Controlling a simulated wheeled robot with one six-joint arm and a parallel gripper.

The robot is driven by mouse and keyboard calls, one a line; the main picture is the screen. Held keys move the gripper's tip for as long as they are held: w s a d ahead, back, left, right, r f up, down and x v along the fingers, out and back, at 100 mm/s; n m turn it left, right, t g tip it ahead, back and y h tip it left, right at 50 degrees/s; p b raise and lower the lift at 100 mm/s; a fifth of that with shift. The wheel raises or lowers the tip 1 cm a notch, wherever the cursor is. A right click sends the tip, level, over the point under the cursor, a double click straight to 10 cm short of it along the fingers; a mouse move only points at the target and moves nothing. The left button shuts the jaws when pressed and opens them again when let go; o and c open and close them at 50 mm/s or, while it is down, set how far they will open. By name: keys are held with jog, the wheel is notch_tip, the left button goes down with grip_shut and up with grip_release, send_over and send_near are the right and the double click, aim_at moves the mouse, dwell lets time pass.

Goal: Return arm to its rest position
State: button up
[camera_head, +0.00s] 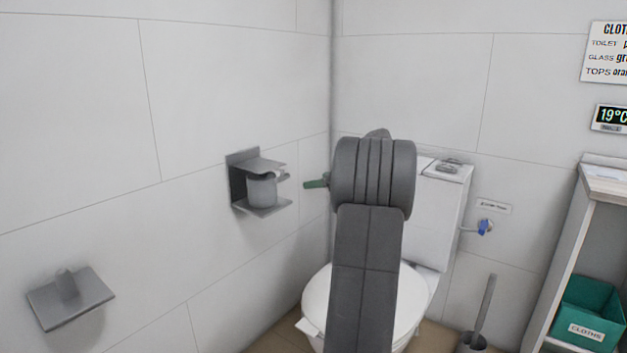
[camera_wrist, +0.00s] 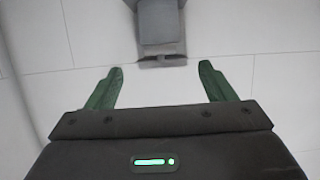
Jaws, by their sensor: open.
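My gripper has two green fingers spread apart with nothing between them in the wrist view (camera_wrist: 160,88). In the head view one green fingertip (camera_head: 315,184) shows left of my dark grey arm, and the rest of the gripper is hidden behind the arm. The gripper is at about the height of a grey wall holder (camera_head: 262,212) with a grey cylinder (camera_head: 262,189) in it, and appears apart from it. A grey fixture (camera_wrist: 160,25) shows at the top of the wrist view, beyond the fingers.
A white toilet (camera_head: 316,292) stands behind my arm. A flat grey holder (camera_head: 70,297) is on the left wall. A toilet brush (camera_head: 483,312), a blue-handled valve (camera_head: 485,227) and a shelf (camera_head: 562,262) with a green box (camera_head: 585,313) are at right.

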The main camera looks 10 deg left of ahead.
dwell(0.3)
jog(key=b+x, duration=0.2)
jog(key=x, duration=1.1)
jog(key=shift+w+a+b, duration=0.2)
jog(key=shift+w+b, duration=0.1)
jog(key=shift+b, duration=0.05)
jog(key=shift+d+r, duration=0.1)
